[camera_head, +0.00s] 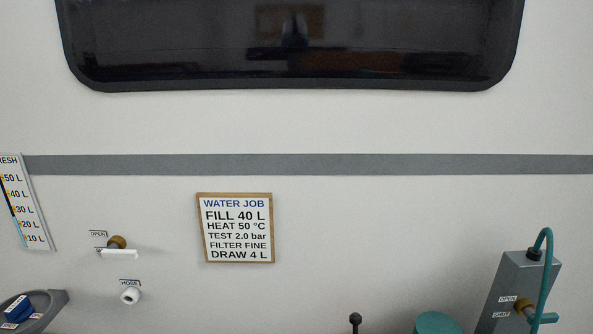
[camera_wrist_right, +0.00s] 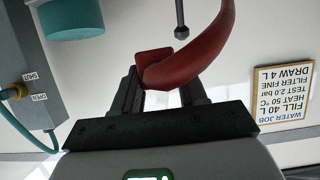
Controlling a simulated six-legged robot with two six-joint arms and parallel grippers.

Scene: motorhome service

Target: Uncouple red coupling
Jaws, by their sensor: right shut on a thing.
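In the right wrist view my right gripper (camera_wrist_right: 162,88) is shut on the red coupling (camera_wrist_right: 153,62), a boxy red piece between its dark fingers. A thick red hose (camera_wrist_right: 212,42) curves from the coupling up and out of the top of that view. The fingers hide part of the coupling, and I cannot tell whether it is joined to anything. Neither the coupling nor my grippers show in the head view.
The white motorhome wall holds a water job sign (camera_head: 236,228), a valve with a white handle (camera_head: 119,254), a white hose port (camera_head: 130,296) and a grey tap panel (camera_head: 508,285) with a teal hose (camera_head: 546,270). A teal cylinder (camera_head: 437,323) and a black knob (camera_head: 355,319) show low down.

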